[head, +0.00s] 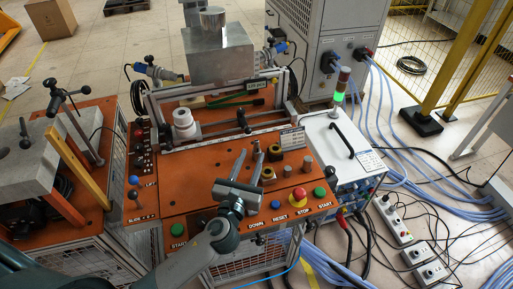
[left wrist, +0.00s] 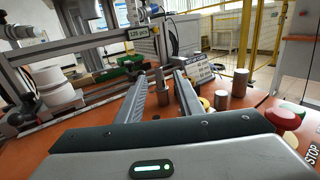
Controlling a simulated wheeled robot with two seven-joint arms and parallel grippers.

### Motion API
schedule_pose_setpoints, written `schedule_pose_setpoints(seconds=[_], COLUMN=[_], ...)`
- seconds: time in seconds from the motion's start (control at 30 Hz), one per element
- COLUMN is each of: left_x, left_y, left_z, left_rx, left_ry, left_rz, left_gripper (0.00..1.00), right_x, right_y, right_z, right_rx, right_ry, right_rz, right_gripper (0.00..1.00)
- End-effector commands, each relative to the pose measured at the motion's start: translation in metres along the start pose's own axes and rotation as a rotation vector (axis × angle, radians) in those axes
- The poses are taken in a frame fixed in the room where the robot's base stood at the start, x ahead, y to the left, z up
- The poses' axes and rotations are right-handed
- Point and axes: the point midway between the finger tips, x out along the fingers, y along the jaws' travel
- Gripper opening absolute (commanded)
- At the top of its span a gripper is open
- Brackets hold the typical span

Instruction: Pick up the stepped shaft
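In the left wrist view, grey cylinders (left wrist: 239,83) stand beyond and right of the fingers. A white stepped round part (head: 184,123) sits at the panel's back left; it also shows in the left wrist view (left wrist: 60,88). I cannot tell for sure which is the stepped shaft. My left gripper (head: 247,157) is open over the panel, left of the cylinders, its fingers (left wrist: 162,88) apart. My right gripper is out of view.
The orange panel (head: 205,182) has a red stop button (head: 299,194) and green START buttons near its front edge. A metal frame with a large grey block (head: 219,55) rises behind. A light tower (head: 342,87) stands at the right. Cables cover the floor there.

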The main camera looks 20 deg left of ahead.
Motion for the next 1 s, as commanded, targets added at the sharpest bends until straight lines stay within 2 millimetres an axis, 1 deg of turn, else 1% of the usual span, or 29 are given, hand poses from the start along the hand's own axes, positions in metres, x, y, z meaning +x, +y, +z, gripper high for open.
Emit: schedule_pose_setpoints(seconds=[0.03,0.1,0.2,0.67,0.77,0.93,1.0], left_x=[0.008,0.016,0.022,0.027,0.035,0.056,0.065], left_y=[0.0,0.0,0.0,0.0,0.001,0.003,0.003], left_z=[0.003,0.002,0.001,0.001,0.004,0.007,0.005], left_rx=[0.001,0.0,-0.001,0.0,0.0,0.0,0.001], left_ry=[-0.001,-0.001,0.0,0.0,-0.001,-0.001,-0.001], left_rz=[0.0,0.0,0.0,0.0,-0.001,0.0,0.001], left_gripper=[0.33,0.33,0.33,0.33,0.33,0.33,0.33], right_x=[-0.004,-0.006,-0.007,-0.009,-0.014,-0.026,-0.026], right_y=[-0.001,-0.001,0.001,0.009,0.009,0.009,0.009], right_z=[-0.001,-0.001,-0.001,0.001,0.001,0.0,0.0], right_rx=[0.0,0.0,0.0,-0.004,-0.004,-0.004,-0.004], right_ry=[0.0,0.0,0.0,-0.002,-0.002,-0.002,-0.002], right_rz=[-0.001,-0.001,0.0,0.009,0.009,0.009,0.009], right_gripper=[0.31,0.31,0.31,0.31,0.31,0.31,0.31])
